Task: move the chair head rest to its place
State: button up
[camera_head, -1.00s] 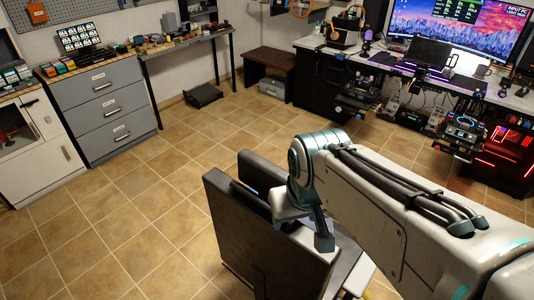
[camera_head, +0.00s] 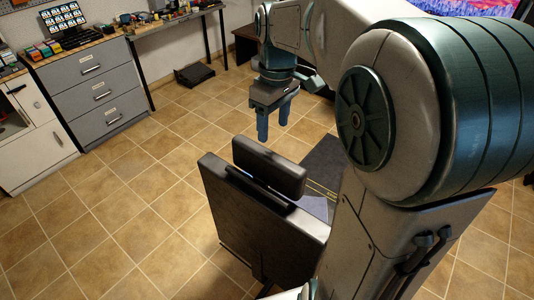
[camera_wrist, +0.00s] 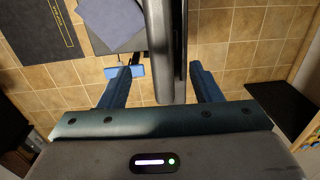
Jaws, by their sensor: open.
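The dark head rest (camera_head: 268,168) stands upright at the top edge of the dark chair back (camera_head: 255,215) in the head view. I cannot tell whether it is fixed there. My gripper (camera_head: 277,133) is open and empty, its blue fingers pointing down, above and beyond the head rest. In the wrist view my two fingers (camera_wrist: 163,72) are spread wide. The long dark edge of the head rest (camera_wrist: 158,45) runs between them in the picture, with the darker chair back (camera_wrist: 181,50) just right of it. How deep the fingers reach is unclear.
A dark mat (camera_head: 325,165) lies on the tiled floor beyond the chair. Grey drawers (camera_head: 97,90) and a workbench (camera_head: 175,20) line the left wall. A black box (camera_head: 194,75) sits on the floor. My arm covers the right side of the head view.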

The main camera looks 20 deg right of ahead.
aim_at(270, 156)
jog(key=f, duration=1.2)
jog(key=shift+s+a+f+p, duration=0.25)
jog(key=shift+a+f+p, duration=0.05)
jog(key=shift+p, duration=0.1)
grip_shut()
jog(key=shift+a+b, duration=0.1)
jog(key=shift+b, duration=0.2)
jog(key=shift+s+r, duration=0.1)
jog(key=shift+r+t+h, duration=0.1)
jog(key=shift+t+h, duration=0.2)
grip_release()
